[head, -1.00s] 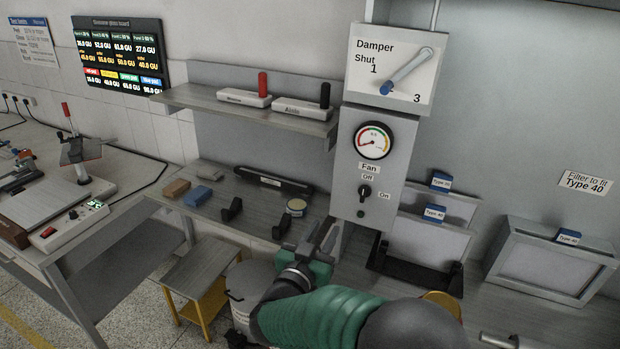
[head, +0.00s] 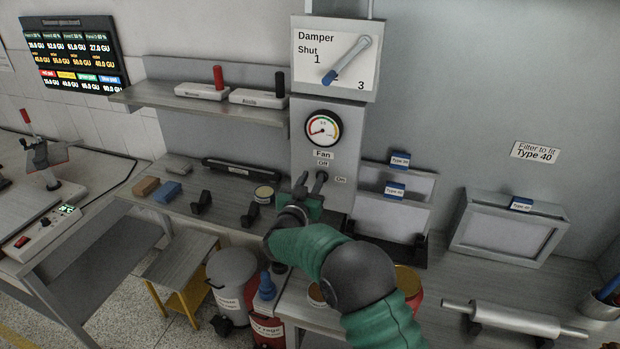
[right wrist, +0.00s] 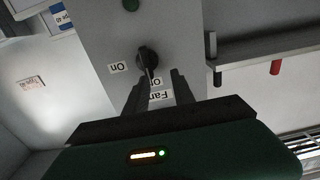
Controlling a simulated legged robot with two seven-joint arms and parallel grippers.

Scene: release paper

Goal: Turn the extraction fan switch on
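The fan switch is a dark rotary knob (head: 321,178) on the grey panel below the gauge; my gripper partly covers it in the head view. In the right wrist view, which is upside down, the knob (right wrist: 148,60) points toward the "Off" label (right wrist: 156,82), with the "On" label (right wrist: 118,67) to its left. My right gripper (head: 311,184) is right in front of the panel. In the right wrist view its fingers (right wrist: 160,82) are apart, empty, with the knob just beyond their tips. Contact cannot be told. My left gripper is not in view.
The damper box (head: 335,58) with its lever is above the gauge (head: 323,128). A shelf (head: 195,103) with red and black handled blocks is to the left. Filter holders (head: 395,205) stand right of the panel.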

